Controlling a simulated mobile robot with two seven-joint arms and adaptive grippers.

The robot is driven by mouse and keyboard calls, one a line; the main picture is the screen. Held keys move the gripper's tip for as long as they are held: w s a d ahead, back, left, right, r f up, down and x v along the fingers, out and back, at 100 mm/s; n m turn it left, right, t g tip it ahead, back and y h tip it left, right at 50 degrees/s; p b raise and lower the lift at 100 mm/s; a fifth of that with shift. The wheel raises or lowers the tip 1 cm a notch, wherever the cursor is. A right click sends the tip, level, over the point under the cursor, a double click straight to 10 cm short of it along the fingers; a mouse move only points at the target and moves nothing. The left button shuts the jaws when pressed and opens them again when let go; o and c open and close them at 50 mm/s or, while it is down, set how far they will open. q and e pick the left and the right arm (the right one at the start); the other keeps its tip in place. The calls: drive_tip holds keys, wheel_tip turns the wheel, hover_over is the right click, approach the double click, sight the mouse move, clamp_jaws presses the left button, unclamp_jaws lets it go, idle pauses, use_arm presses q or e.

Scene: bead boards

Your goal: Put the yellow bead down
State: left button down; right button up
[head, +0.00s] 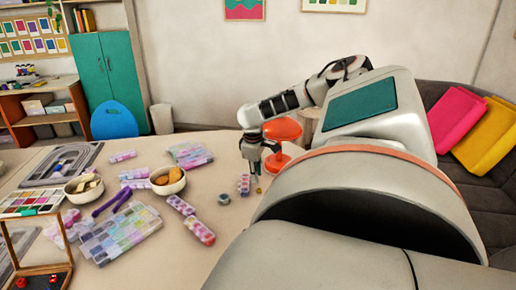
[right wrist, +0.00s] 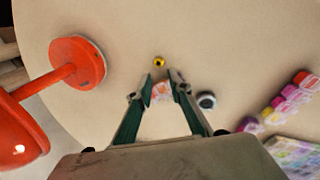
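The small yellow bead (head: 258,190) lies on the pale table, just below my right gripper in the head view. It also shows in the right wrist view (right wrist: 158,62), a little beyond the fingertips and apart from them. My right gripper (head: 256,177) points down over the table. In the right wrist view its two fingers (right wrist: 160,77) are spread apart with nothing held between them. My left gripper is not in view.
A pink and white bead container (head: 243,184) stands beside the bead, with a small grey round item (head: 224,199) to its left. An orange lamp-like object (right wrist: 78,62) is close by. Bead boxes (head: 120,232) and bowls fill the table's left.

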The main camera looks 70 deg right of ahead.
drive_tip(key=f, duration=0.2)
drive_tip(key=shift+d+f+b, duration=0.25)
drive_tip(key=shift+f+b, duration=0.05)
drive_tip(key=shift+b, duration=0.1)
drive_tip(key=shift+d+f, duration=0.15)
drive_tip(key=shift+f, duration=0.4)
drive_tip(key=f, duration=0.1)
drive_tip(key=f+b, duration=0.1)
drive_tip(key=f, duration=0.1)
drive_tip(key=shift+s+d+f+b, duration=0.15)
drive_tip(key=shift+d+f+b, duration=0.15)
drive_tip(key=shift+d+f, duration=0.15)
drive_tip(key=shift+f, duration=0.15)
drive_tip(key=shift+r, duration=0.1)
drive_tip(key=c, duration=0.4)
drive_tip(key=shift+c, duration=0.2)
drive_tip(key=shift+r, duration=0.15)
